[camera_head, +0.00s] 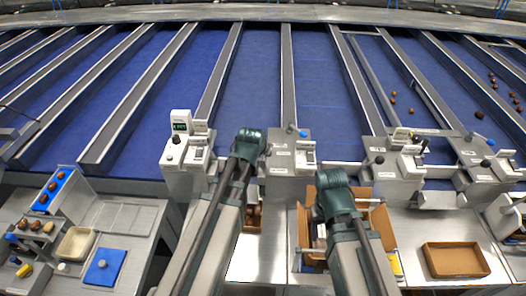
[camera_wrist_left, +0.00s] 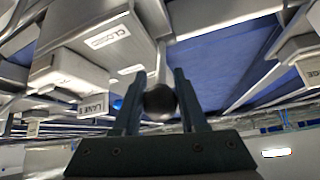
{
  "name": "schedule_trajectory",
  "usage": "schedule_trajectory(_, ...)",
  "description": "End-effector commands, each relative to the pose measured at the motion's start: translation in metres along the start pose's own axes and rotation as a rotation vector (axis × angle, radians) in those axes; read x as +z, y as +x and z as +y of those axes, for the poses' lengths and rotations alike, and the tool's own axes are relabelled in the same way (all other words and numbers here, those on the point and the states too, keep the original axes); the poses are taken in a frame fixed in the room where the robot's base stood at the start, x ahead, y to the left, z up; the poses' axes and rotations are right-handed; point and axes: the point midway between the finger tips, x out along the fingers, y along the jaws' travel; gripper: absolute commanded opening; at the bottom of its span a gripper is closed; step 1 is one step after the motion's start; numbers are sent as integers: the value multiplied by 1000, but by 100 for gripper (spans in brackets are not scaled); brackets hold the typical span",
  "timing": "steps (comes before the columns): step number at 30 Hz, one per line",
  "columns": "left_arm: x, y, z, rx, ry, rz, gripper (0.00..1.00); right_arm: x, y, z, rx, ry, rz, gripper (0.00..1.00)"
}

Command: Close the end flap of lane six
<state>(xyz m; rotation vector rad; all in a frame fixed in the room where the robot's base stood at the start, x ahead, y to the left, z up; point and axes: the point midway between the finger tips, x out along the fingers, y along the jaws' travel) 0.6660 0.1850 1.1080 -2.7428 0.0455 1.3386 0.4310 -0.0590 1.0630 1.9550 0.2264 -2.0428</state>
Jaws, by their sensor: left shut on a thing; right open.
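My left gripper (camera_wrist_left: 156,92) is shut on a round black knob (camera_wrist_left: 159,101), which sits between its two fingers in the left wrist view. A housing with a "CLOSED" label (camera_wrist_left: 107,37) and a "LANE" plate (camera_wrist_left: 93,107) is beside it; I cannot read the lane number for sure. In the head view my left gripper (camera_head: 251,140) is at the left side of a grey lane-end box (camera_head: 283,160), its fingers hidden. The flap itself is not clearly visible. My right gripper (camera_head: 331,180) is open above an open cardboard carton (camera_head: 380,222), its fingertips hard to see.
Blue lanes (camera_head: 259,70) with grey dividers run away behind the boxes. A neighbouring box with a display (camera_head: 181,122) stands left, more boxes (camera_head: 396,160) right. A brown tray (camera_head: 455,260) and a blue pad (camera_head: 106,267) lie on the benches.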

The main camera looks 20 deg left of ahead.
Motion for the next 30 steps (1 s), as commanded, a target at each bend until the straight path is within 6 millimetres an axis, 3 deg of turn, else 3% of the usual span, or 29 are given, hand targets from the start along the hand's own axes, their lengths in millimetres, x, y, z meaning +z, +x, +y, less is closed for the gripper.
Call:
schedule_trajectory(29, -1, 0, 1, 2, 0, 2, 0, 0, 0, 0, 0, 0, 0, 59)
schedule_trajectory(30, -1, 0, 1, 2, 0, 2, 49, 0, 0, 0, 0, 0, 0, 59)
